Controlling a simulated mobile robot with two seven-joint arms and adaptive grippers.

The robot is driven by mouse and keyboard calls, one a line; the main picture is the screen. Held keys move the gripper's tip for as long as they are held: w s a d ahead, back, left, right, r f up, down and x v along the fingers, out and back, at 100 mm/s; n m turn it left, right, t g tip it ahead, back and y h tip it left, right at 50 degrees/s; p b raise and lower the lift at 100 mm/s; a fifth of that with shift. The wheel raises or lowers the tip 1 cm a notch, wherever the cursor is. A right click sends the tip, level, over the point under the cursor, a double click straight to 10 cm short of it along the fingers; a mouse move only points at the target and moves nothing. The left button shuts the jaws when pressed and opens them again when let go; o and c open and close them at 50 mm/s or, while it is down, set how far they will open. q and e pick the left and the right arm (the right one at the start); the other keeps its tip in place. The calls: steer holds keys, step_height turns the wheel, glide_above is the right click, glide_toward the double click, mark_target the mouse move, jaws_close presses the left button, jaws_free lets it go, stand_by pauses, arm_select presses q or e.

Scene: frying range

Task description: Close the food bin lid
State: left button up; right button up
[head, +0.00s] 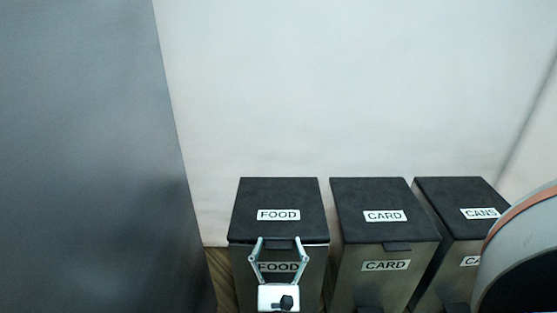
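The food bin (240,275) stands at lower centre, with a black lid (278,195) labelled FOOD. The lid lies flat on the bin and looks shut, like the lids beside it. My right gripper (279,241) is in front of the food bin, its two fingers spread apart with nothing between them. Its fingertips overlap the lid's front edge in the picture; I cannot tell whether they touch it. The gripper partly covers the bin's front and its FOOD label. My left gripper is not in view.
The card bin (384,290) and the cans bin (459,254) stand in a row to the right, lids down. A tall grey panel (85,150) rises close on the left. A pale wall (350,90) is behind the bins.

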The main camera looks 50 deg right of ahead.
step_height(320, 180, up, 10)
stand_by(0.6)
stand_by(0.4)
